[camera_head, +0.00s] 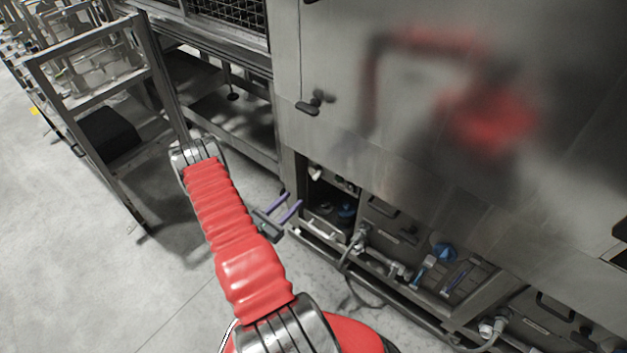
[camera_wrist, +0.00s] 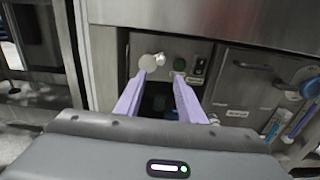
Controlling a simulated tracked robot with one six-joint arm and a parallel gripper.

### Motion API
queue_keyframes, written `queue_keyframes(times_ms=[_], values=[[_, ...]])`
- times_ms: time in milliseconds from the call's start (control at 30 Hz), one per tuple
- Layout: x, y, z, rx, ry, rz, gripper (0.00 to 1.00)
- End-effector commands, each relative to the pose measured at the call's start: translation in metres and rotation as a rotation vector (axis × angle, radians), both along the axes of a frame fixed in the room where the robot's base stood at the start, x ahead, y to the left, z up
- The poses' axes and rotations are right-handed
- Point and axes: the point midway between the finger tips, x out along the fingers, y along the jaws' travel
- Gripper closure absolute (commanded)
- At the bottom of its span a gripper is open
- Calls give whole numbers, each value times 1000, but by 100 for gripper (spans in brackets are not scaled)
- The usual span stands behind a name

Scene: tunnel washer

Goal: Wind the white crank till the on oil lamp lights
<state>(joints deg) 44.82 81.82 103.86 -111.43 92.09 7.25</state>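My gripper (camera_head: 292,200) is open and empty in front of the low open bay of the machine. Its two purple fingers also show in the wrist view (camera_wrist: 165,74), pointing at the panel inside the bay. A white round knob-like part (camera_wrist: 151,61), which looks like the white crank, is on that panel by the left fingertip. The left finger overlaps it in the picture; contact cannot be told. A pale part shows at the same place in the head view (camera_head: 315,173). A dark green round part (camera_wrist: 180,65), perhaps the lamp, sits to its right above the right fingertip and looks unlit.
A small switch box (camera_wrist: 199,67) is right of the green part. A handled drawer front (camera_head: 384,229) and pipes with a valve (camera_head: 377,262) lie to the right.

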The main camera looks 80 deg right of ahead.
Motion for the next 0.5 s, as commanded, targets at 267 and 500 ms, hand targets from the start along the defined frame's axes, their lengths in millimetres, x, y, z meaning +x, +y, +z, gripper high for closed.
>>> queue_keyframes(times_ms=[267, 500], values=[[-9, -18, 0, -1, -2, -4, 64], [-22, -48, 0, -1, -2, -5, 64]])
